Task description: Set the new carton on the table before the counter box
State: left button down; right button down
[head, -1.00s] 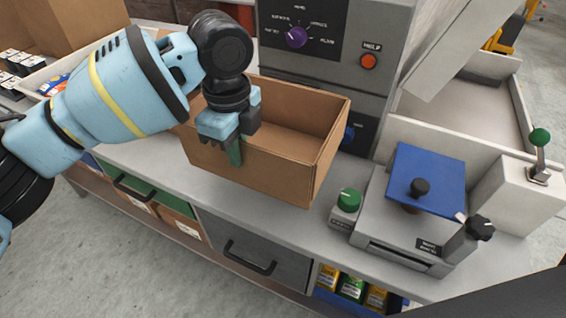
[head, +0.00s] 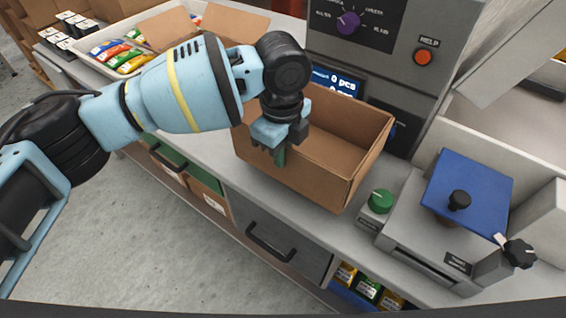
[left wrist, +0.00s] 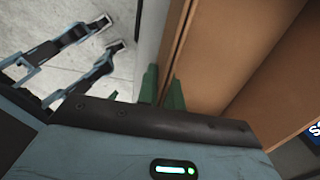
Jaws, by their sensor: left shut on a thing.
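The carton (head: 297,174) is an open, empty-looking brown cardboard box on the grey table (head: 213,158), in front of the counter box (head: 385,62). My left gripper (head: 279,155) is shut on the carton's near wall, toward its left end. In the left wrist view the carton wall (left wrist: 210,70) stands between the green fingertips (left wrist: 162,90). The carton looks upright; I cannot tell whether its base fully touches the table. It hides the lower part of the counter box, whose small display shows partly behind the carton's rim. My right gripper is not in view.
A weigher with a blue plate (head: 467,192) and a green button (head: 381,201) stand right of the carton. Behind my left arm are another open carton (head: 240,24) and a white tray (head: 97,46) of colourful packets. Drawers (head: 270,238) lie below the table's front edge.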

pick_arm(q)
jog(key=shift+f, duration=1.95)
jog(key=c, duration=1.5)
grip_release()
jog(key=shift+c, duration=0.2)
notch_tip(320, 180, up, 12)
jog(key=shift+r, duration=0.15)
